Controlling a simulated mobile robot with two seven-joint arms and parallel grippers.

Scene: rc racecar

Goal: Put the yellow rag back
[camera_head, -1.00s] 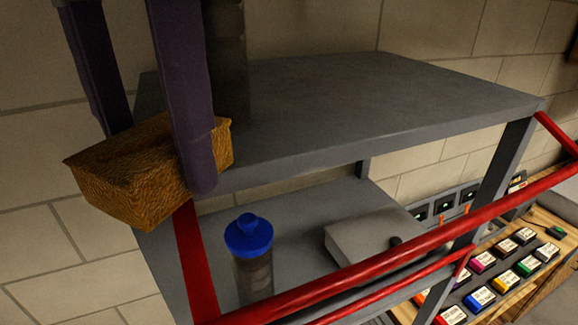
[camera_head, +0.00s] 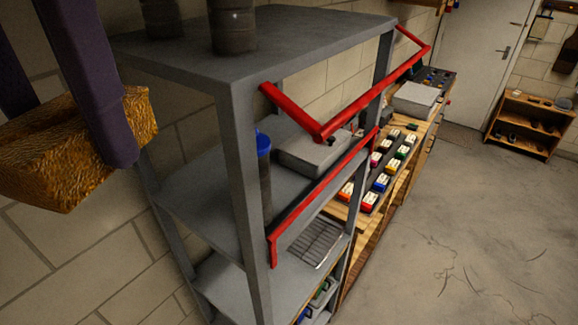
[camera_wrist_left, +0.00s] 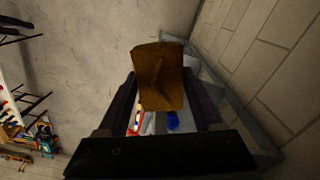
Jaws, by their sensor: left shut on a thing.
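The yellow rag (camera_head: 72,150) is a brownish-yellow textured block in the head view. My left gripper (camera_head: 122,150) comes in from the upper left and is shut on it, holding it in the air to the left of the grey shelf unit (camera_head: 240,150). In the left wrist view the rag (camera_wrist_left: 158,76) sits between the two dark fingers (camera_wrist_left: 160,95). The rag is clear of the shelves in the head view. My right gripper is not in view.
Dark canisters (camera_head: 232,28) stand on the top shelf. A blue-capped bottle (camera_head: 264,150) and a grey case (camera_head: 312,150) are on the shelf below. Red rails (camera_head: 370,95) run along the front. A workbench with coloured boxes (camera_head: 380,182) stands beyond; open floor (camera_head: 450,240) lies right.

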